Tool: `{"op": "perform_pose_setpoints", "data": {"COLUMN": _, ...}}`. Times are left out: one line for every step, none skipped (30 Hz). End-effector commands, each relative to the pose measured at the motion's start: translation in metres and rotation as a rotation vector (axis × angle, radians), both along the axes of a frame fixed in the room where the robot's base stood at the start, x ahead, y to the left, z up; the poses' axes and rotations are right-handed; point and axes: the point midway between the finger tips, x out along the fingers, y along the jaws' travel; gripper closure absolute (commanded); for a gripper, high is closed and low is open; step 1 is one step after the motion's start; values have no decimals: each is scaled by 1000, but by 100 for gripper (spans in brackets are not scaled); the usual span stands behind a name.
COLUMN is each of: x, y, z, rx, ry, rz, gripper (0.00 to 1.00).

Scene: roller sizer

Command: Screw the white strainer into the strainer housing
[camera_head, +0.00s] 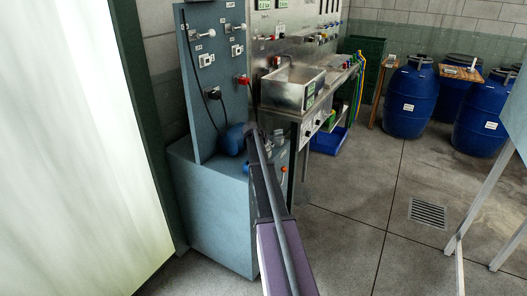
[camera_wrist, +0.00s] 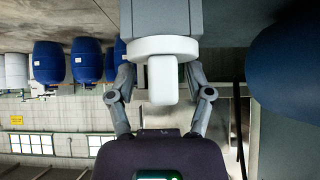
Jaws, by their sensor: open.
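In the wrist view, a white strainer (camera_wrist: 163,80) has a wide round collar and a narrower stub pointing toward my gripper. Its collar lies against the end of a grey block that looks like the strainer housing (camera_wrist: 160,16); how far it is screwed in cannot be told. My gripper (camera_wrist: 161,72) is open, with one finger on each side of the white strainer. A gap shows between each finger and the stub.
The blue-grey cabinet (camera_head: 209,210) with a tall panel (camera_head: 215,85) stands beside my arm. A steel sink (camera_head: 292,88) is behind it. Several blue barrels (camera_head: 410,100) stand at the back right. A large blue rounded body (camera_wrist: 290,75) is close at the wrist view's right.

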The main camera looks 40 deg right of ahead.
Motion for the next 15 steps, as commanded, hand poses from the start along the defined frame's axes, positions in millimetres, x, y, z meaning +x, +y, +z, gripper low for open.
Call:
{"op": "perform_pose_setpoints", "data": {"x": 0, "y": 0, "z": 0, "rx": 0, "ry": 0, "rz": 0, "gripper": 60}}
{"op": "perform_pose_setpoints", "data": {"x": 0, "y": 0, "z": 0, "rx": 0, "ry": 0, "rz": 0, "gripper": 69}}
{"op": "perform_pose_setpoints", "data": {"x": 0, "y": 0, "z": 0, "rx": 0, "ry": 0, "rz": 0, "gripper": 81}}
{"op": "perform_pose_setpoints", "data": {"x": 0, "y": 0, "z": 0, "rx": 1, "ry": 1, "rz": -1, "gripper": 90}}
{"op": "perform_pose_setpoints", "data": {"x": 0, "y": 0, "z": 0, "rx": 1, "ry": 1, "rz": -1, "gripper": 98}}
{"op": "perform_pose_setpoints", "data": {"x": -1, "y": 0, "z": 0, "rx": 1, "ry": 1, "rz": -1, "gripper": 100}}
{"op": "perform_pose_setpoints", "data": {"x": -1, "y": 0, "z": 0, "rx": 2, "ry": 1, "rz": -1, "gripper": 100}}
{"op": "perform_pose_setpoints", "data": {"x": -1, "y": 0, "z": 0, "rx": 2, "ry": 2, "rz": -1, "gripper": 100}}
{"op": "perform_pose_setpoints", "data": {"x": -1, "y": 1, "z": -1, "rx": 3, "ry": 2, "rz": -2, "gripper": 100}}
{"op": "perform_pose_setpoints", "data": {"x": -2, "y": 1, "z": -1, "rx": 4, "ry": 3, "rz": -3, "gripper": 100}}
{"op": "perform_pose_setpoints", "data": {"x": -2, "y": 1, "z": -1, "rx": 4, "ry": 3, "rz": -3, "gripper": 100}}
{"op": "perform_pose_setpoints", "data": {"x": -2, "y": 1, "z": -1, "rx": 5, "ry": 4, "rz": -3, "gripper": 100}}
{"op": "perform_pose_setpoints", "data": {"x": -2, "y": 2, "z": -1, "rx": 5, "ry": 4, "rz": -3, "gripper": 100}}
{"op": "perform_pose_setpoints", "data": {"x": -2, "y": 2, "z": -1, "rx": 5, "ry": 3, "rz": -2, "gripper": 100}}
{"op": "perform_pose_setpoints", "data": {"x": -2, "y": 2, "z": -1, "rx": 6, "ry": 3, "rz": -2, "gripper": 100}}
